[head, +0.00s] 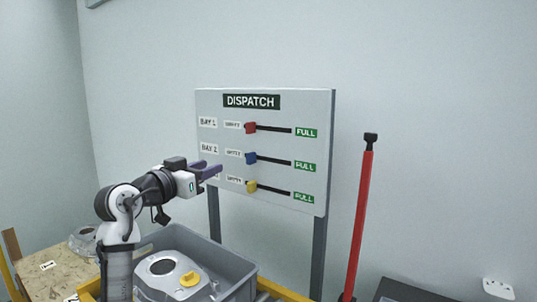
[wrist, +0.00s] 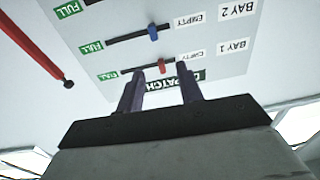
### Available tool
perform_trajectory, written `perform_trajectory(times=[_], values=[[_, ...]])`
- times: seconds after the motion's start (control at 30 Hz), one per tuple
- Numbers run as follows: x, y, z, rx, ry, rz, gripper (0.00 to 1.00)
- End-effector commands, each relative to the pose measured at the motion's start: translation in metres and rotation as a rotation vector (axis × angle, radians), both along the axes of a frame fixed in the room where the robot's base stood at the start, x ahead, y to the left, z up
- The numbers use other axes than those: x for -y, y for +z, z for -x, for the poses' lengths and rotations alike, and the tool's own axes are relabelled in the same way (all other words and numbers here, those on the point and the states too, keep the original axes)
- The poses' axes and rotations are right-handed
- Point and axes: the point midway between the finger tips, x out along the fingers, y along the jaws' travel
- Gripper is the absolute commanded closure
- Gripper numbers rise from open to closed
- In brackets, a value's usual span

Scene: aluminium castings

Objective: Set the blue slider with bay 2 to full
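The blue slider (head: 251,158) sits at the left, EMPTY end of its dark slot in the bay 2 row of the dispatch board (head: 325,150). The green FULL label (head: 305,166) is at the slot's right end. In the wrist view, which shows the board upside down, the blue slider (wrist: 153,33) lies beyond the fingertips. My gripper (head: 212,170) is left of the blue slider and slightly lower in the head view, apart from it. Its two dark fingers (wrist: 158,78) are spread with nothing between them. The gripper partly hides the bay 3 label.
The red slider (head: 250,128) is above and the yellow slider (head: 251,186) below, both at their left ends. A grey bin (head: 240,284) holding a casting (head: 163,272) stands below the board. A red post (head: 360,215) stands to the right. The board's front is otherwise clear.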

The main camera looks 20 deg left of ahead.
Motion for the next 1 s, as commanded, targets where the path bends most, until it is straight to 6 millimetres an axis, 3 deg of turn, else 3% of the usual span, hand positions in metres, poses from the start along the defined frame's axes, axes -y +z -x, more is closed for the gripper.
perform_trajectory(times=[0.27, 0.7, 1.0], values=[[0.009, -0.006, -0.017, -0.048, -0.04, -0.008, 0.64], [0.04, -0.004, -0.101, -0.047, -0.039, -0.007, 0.64], [0.05, -0.007, -0.13, -0.044, -0.036, -0.007, 0.64]])
